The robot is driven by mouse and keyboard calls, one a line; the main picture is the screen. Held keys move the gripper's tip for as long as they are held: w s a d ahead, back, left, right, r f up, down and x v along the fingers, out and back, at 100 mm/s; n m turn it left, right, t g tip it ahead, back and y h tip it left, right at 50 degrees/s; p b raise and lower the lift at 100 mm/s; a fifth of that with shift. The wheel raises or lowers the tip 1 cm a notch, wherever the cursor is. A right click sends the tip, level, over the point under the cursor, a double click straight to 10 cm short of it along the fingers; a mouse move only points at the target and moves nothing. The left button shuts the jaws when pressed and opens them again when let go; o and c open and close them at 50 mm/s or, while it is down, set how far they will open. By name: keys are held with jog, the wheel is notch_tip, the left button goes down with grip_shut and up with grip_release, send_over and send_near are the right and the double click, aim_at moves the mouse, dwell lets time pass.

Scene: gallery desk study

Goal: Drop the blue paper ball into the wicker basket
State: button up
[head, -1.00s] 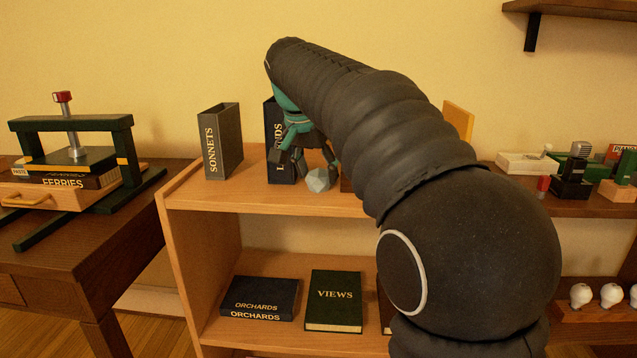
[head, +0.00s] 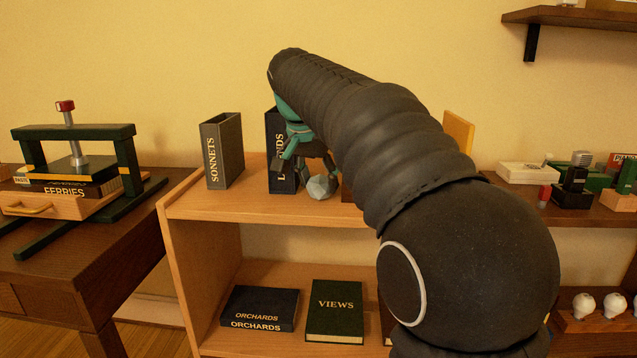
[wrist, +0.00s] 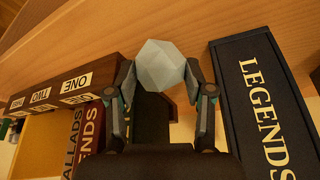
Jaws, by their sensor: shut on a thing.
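The pale blue faceted paper ball (head: 321,186) is at the top board of the wooden shelf unit. In the wrist view the ball (wrist: 161,66) sits between both fingertips, touched on each side. My gripper (wrist: 160,80) is shut on it; in the head view my gripper (head: 308,168) reaches down from behind my dark arm, which hides part of it. I cannot tell whether the ball still touches the board. No wicker basket shows in either view.
The LEGENDS book (wrist: 262,100) stands close beside one finger, and a dark block labelled ONE, TWO (wrist: 72,85) close beside the other. The SONNETS book (head: 222,150) stands left on the shelf top (head: 240,205). A book press (head: 75,165) is on the left desk.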

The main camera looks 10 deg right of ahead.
aim_at(318, 177)
notch_tip(318, 177, up, 17)
jog(key=p, duration=0.4)
jog(key=shift+r, duration=0.1)
jog(key=shift+s+a, duration=0.1)
jog(key=shift+s, duration=0.05)
dwell(0.5)
